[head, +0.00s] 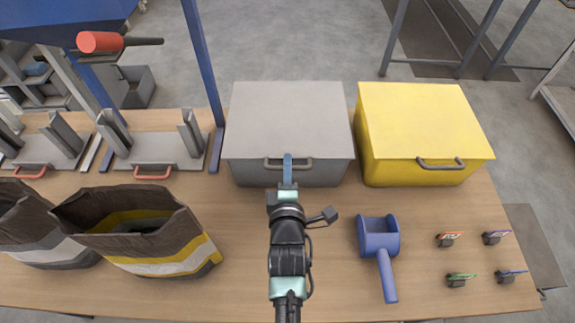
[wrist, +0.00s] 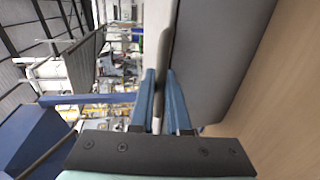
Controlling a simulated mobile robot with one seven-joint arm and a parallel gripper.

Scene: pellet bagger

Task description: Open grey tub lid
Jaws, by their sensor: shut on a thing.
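The grey tub (head: 310,174) stands at the back middle of the table. Its grey lid (head: 290,115) lies flat and closed on top, with a dark handle (head: 273,164) on the front edge. My gripper (head: 288,160) reaches to the middle of that handle. In the wrist view, my gripper (wrist: 160,85) has its blue fingers on both sides of the handle bar (wrist: 163,50) and is shut on it. The tub's grey surface (wrist: 215,50) fills the area right of the fingers. The tub's inside is hidden.
A yellow tub (head: 420,120) with a closed lid stands close on the right. A blue scoop (head: 379,240) and several small coloured clips (head: 450,239) lie front right. Open striped bags (head: 140,235) stand at the left. A blue post (head: 203,60) rises left of the grey tub.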

